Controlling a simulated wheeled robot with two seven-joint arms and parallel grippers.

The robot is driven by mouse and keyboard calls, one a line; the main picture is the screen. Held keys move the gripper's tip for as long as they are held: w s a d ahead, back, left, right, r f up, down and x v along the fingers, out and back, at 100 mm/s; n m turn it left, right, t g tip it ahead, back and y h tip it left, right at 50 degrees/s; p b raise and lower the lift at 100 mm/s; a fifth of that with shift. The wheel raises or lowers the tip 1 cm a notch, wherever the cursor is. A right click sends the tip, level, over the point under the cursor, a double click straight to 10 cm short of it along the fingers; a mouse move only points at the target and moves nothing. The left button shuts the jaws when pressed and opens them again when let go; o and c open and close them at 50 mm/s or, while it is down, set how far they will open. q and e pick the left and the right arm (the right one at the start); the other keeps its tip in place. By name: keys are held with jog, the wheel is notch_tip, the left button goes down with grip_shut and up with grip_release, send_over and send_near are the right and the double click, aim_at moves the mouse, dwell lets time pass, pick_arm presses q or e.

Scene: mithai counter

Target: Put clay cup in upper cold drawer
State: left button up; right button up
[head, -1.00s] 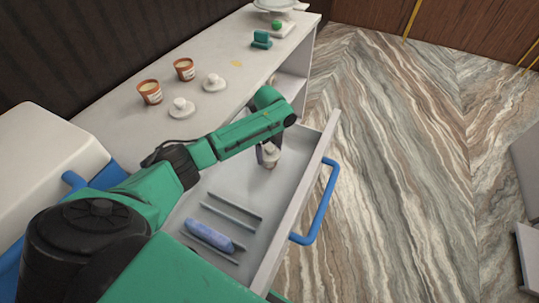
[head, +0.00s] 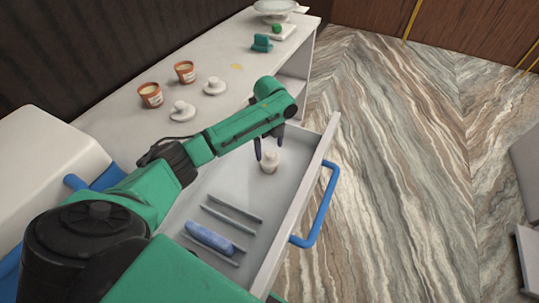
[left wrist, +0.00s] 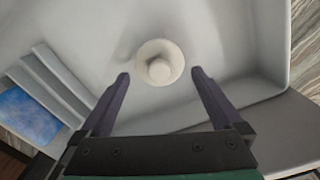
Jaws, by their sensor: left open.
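Two terracotta clay cups with pale filling, a nearer one (head: 151,95) and a farther one (head: 185,72), stand upright on the white counter. The drawer (head: 290,222) is pulled open. Inside, toward its far end, stands a small cream, round-topped piece with a knob (head: 269,162); it also shows in the left wrist view (left wrist: 160,62). Whether it is a lidded cup or only a lid, I cannot tell. My left gripper (head: 268,146) is open just above it, and its fingers (left wrist: 160,76) lie either side without visibly touching. My right gripper is out of view.
Two white knobbed lids (head: 214,86) (head: 182,111) lie on the counter. A blue pack (head: 209,237) lies between thin dividers (head: 234,208) in the drawer's near part. The blue handle (head: 325,205) sticks out over the floor. A green item (head: 262,43) stands farther back.

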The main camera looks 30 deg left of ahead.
pick_arm(q)
notch_tip(320, 180, up, 7)
jog(key=shift+f, duration=0.1)
dwell(0.4)
